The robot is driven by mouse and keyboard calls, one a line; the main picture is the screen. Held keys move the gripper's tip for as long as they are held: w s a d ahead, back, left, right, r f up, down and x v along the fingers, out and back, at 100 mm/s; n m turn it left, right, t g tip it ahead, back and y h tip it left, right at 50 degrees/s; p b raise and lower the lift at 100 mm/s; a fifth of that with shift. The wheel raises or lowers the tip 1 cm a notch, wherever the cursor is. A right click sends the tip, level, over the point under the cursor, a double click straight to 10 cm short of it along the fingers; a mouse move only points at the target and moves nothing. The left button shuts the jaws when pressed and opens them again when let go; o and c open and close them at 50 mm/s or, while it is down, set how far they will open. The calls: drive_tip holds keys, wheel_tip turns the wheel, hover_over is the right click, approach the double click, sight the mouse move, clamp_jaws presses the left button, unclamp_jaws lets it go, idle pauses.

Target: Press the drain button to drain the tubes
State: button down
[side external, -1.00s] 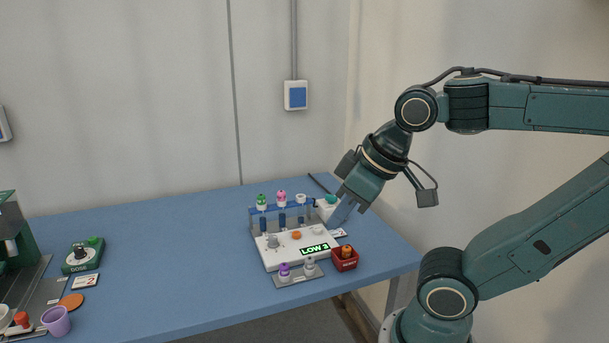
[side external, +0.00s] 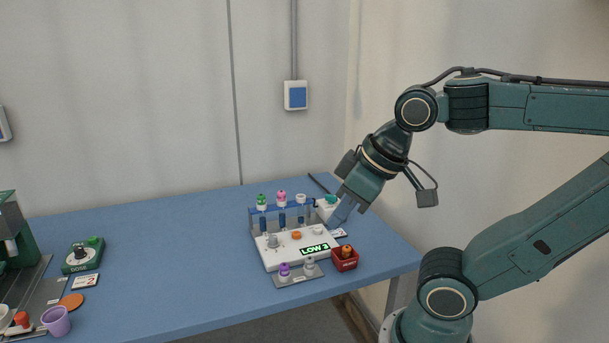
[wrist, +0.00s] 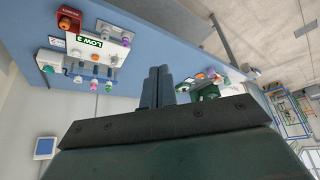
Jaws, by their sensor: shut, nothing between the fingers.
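The white tube station (side external: 284,254) stands on the blue table with a lit green "LOW 3" display (side external: 314,249). An orange round button (side external: 296,235) and grey knobs (side external: 273,240) sit on its top; I cannot read which is marked drain. Tubes with blue liquid (side external: 282,218) stand in the rack at its back, under green, pink and white caps.
A red box (side external: 344,260) stands right of the station. Purple and grey capped pieces (side external: 284,271) stand on a grey plate in front. A green dose box (side external: 83,255), a purple cup (side external: 56,321) and a green machine are far left. The middle of the table (side external: 175,255) is clear.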

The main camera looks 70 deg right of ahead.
drive_tip(key=shift+w, duration=0.1)
drive_tip(key=w+d+f+m+h, duration=0.1)
drive_tip(key=w+d+m, duration=0.45)
drive_tip(key=w, duration=0.35)
drive_tip(key=m+t+h, duration=0.2)
drive_tip(key=m+h, duration=0.3)
drive_tip(key=m, duration=0.6)
hover_over(320, 230)
wheel_tip(320, 230, down, 14)
drive_tip(key=shift+f, duration=0.25)
drive_tip(key=shift+f, duration=0.15)
drive_tip(key=shift+f, duration=4.2)
